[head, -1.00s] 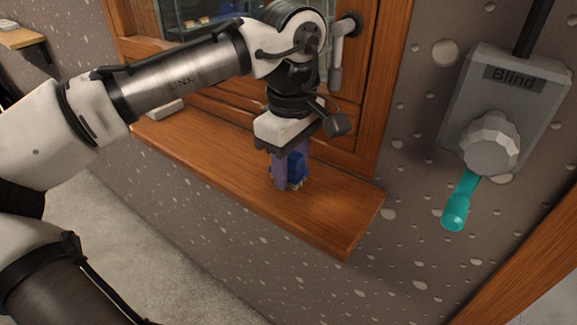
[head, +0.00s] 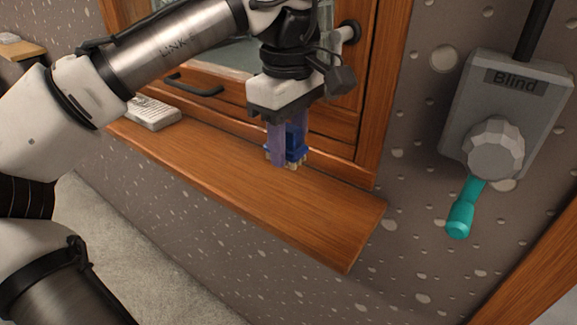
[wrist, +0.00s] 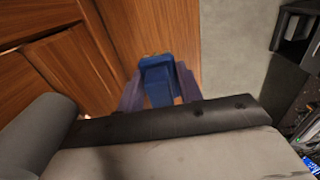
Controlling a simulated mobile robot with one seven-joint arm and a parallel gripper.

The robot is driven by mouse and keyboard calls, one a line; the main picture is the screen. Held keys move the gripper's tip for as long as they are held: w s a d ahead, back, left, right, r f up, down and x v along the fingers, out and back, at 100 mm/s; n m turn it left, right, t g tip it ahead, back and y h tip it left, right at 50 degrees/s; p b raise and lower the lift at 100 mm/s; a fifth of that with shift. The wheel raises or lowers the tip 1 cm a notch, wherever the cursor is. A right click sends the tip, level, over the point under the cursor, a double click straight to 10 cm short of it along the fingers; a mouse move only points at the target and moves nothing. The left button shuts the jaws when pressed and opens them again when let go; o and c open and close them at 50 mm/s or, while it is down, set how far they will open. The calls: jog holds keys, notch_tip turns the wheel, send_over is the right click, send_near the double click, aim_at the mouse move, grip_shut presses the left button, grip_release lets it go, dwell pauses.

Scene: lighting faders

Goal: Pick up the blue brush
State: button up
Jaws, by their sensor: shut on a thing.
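The blue brush (head: 297,142) has a dark blue body with pale bristles at its lower end. In the head view it is between the purple fingers of my gripper (head: 284,150), over the wooden sill (head: 320,215). My gripper points down and is shut on the brush. The near finger hides part of the brush. In the wrist view the brush (wrist: 158,80) sits between the two fingers of my gripper (wrist: 160,88). I cannot tell for sure whether the bristles still touch the sill.
A pale, book-like block (head: 152,113) lies at the sill's left end. The wooden window frame (head: 385,95) with a handle stands behind. A grey box marked "Blind" (head: 505,115) with a knob and a teal handle (head: 462,212) is on the wall at right. The sill's right end is bare.

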jog(key=s+a+b, duration=0.2)
jog(key=s+a, duration=0.9)
jog(key=s, duration=0.4)
jog(key=shift+s+a+r, duration=0.25)
jog(key=shift+s+a, duration=0.05)
jog(key=shift+s, duration=0.1)
jog(key=o, duration=0.4)
jog(key=shift+c, duration=1.2)
